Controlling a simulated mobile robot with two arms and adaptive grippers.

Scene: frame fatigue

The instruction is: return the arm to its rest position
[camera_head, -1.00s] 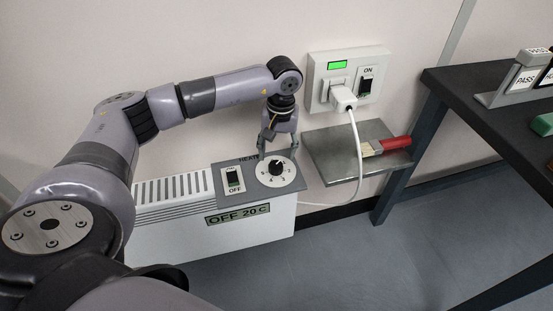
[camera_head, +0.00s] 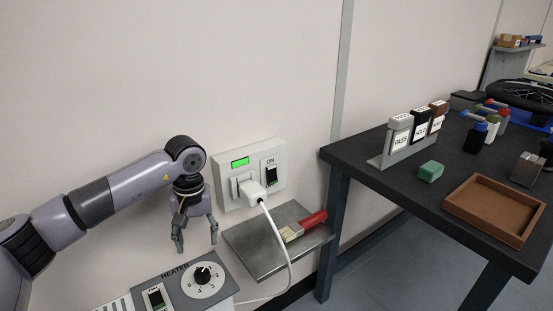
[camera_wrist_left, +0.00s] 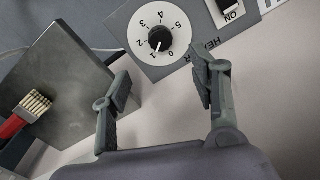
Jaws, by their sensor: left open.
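My left gripper (camera_head: 196,246) is open and empty, its fingers pointing down above the heater's dial. In the left wrist view its two fingers (camera_wrist_left: 161,72) are spread apart, with nothing between them. The white heater's grey control panel (camera_head: 145,284) is at the bottom, partly cut off by the frame. Its black dial knob (camera_head: 202,273) stands clear of the fingertips and also shows in the wrist view (camera_wrist_left: 160,38). A label beside the heater's switch reads ON in the wrist view. My left arm reaches in from the left, bent at the elbow. My right gripper is out of view.
A wall socket plate (camera_head: 226,190) with a plugged-in white plug (camera_head: 251,192) is close right of the gripper. A grey shelf (camera_head: 255,250) below holds a red-handled brush (camera_head: 305,225). A dark table (camera_head: 360,160) carries a brown tray (camera_head: 480,222) and a green block (camera_head: 430,171).

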